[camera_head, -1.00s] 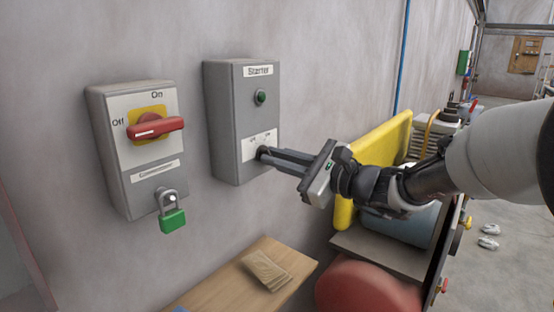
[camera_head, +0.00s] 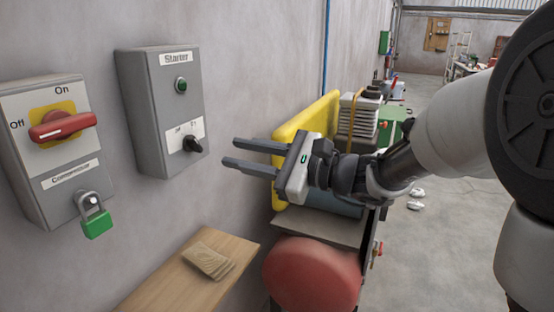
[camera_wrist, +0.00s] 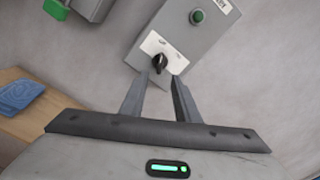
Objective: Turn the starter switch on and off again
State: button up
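The grey starter box (camera_head: 150,120) is on the wall, labelled "Starter", with a green round button or lamp (camera_head: 181,85) above a black rotary switch (camera_head: 192,145) on a white plate. The knob points to the lower right in the head view. My gripper (camera_head: 228,153) is open and empty, to the right of the switch and apart from it. In the wrist view the starter box (camera_wrist: 190,45) is ahead, and its black knob (camera_wrist: 160,62) shows just beyond and between the open fingertips (camera_wrist: 162,78).
A second grey box with a red handle (camera_head: 62,127) and a green padlock (camera_head: 96,222) hangs to the left. A wooden shelf (camera_head: 165,285) with a stack of flat pieces (camera_head: 208,261) is below. Yellow (camera_head: 290,135) and red (camera_head: 312,275) machinery stands under my arm.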

jog(key=v, duration=0.8)
jog(key=shift+s, duration=0.1)
jog(key=s+f+n+g+h, duration=0.2)
jog(key=s+f+n+h, duration=0.25)
jog(key=s, duration=0.35)
jog(key=s+f+n+g+h, duration=0.3)
jog(key=s+f+n, duration=0.15)
jog(key=s, duration=0.35)
jog(key=s+d+f+n+h, duration=0.3)
jog(key=d+f+h, duration=0.1)
jog(key=d, duration=0.2)
jog(key=d+r+n+t+h+p, duration=0.1)
jog(key=d+r+n+t+h, duration=0.3)
jog(key=d, duration=0.6)
notch_tip(320, 180, up, 14)
jog(key=h+p, duration=0.1)
jog(key=p, duration=1.4)
jog(key=shift+w+a+f, duration=0.2)
jog(key=shift+w, duration=0.15)
